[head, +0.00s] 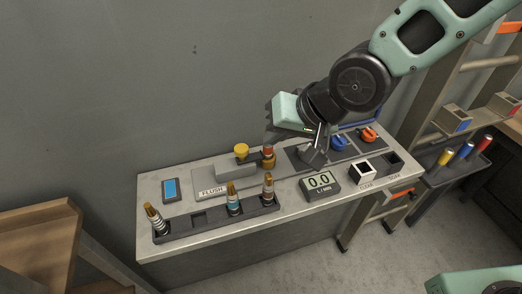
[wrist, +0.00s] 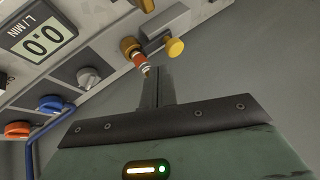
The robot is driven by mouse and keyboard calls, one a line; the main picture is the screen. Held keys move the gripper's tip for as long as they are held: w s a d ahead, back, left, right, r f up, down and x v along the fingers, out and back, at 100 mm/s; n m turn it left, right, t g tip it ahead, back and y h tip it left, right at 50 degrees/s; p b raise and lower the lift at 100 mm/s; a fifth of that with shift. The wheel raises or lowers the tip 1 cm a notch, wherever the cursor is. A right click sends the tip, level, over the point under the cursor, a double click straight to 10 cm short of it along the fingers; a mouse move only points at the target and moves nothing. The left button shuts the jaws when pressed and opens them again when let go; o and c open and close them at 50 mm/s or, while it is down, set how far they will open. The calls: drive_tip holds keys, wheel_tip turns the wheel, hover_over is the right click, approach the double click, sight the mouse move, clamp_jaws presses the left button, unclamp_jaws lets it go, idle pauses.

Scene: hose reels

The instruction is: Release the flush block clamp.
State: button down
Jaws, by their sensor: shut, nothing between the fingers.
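The flush block (head: 236,170) is a grey block on the bench behind the FLUSH label (head: 212,190). A yellow knob (head: 241,149) stands on it; this knob also shows in the wrist view (wrist: 175,47). A brass fitting with an orange-red band (head: 268,158) stands upright at the block's right end; it also shows in the wrist view (wrist: 138,58). My gripper (head: 268,138) is shut and empty, its fingertips just above this fitting in the head view. In the wrist view its fingers (wrist: 157,72) are together beside the fitting's tip; I cannot tell whether they touch.
A display reading 0.0 (head: 320,181) stands at the front. A rack (head: 180,231) holds several hose tips. A grey knob (wrist: 88,78), a blue valve (head: 338,143) and an orange valve (head: 369,134) sit to the right. A blue pad (head: 170,188) lies far left.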

drive_tip(key=shift+b+x, duration=0.65)
drive_tip(key=shift+x, duration=2.15)
